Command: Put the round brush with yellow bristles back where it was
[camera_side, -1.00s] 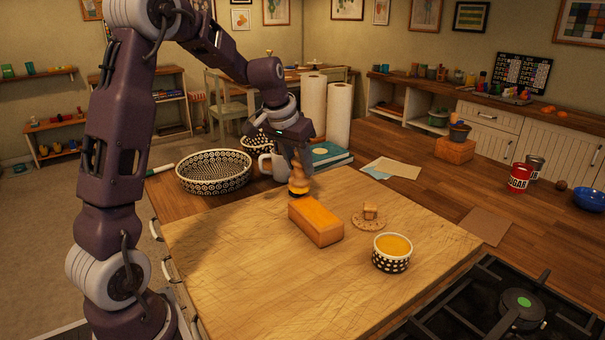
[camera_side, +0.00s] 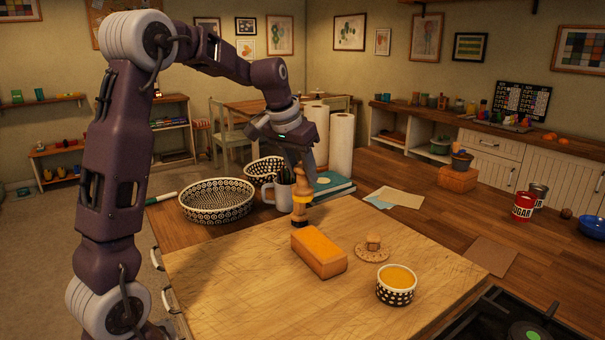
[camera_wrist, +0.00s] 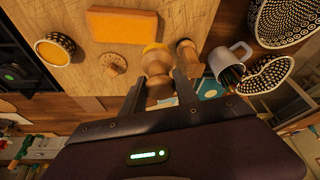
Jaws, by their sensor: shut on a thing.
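The round brush has a pale turned wooden body and yellow bristles; in the side view (camera_side: 301,182) it hangs upright under my gripper (camera_side: 301,165), bristles down. In the wrist view the brush (camera_wrist: 157,66) sits between the two fingers of my gripper (camera_wrist: 160,82), which is shut on it. A second small wooden piece (camera_wrist: 187,47) shows beside the brush in the wrist view. In the side view a wooden piece (camera_side: 299,217) shows just below the bristles, near the board's back edge; I cannot tell whether they touch.
The cutting board (camera_side: 230,270) holds an orange block (camera_side: 319,253), a knobbed wooden disc (camera_side: 372,252) and a patterned bowl (camera_side: 396,292) with yellow contents. Behind the brush are a grey mug (camera_side: 283,196), a patterned basket (camera_side: 215,203), a teal book (camera_side: 340,190) and paper rolls (camera_side: 341,145). The board's front left is clear.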

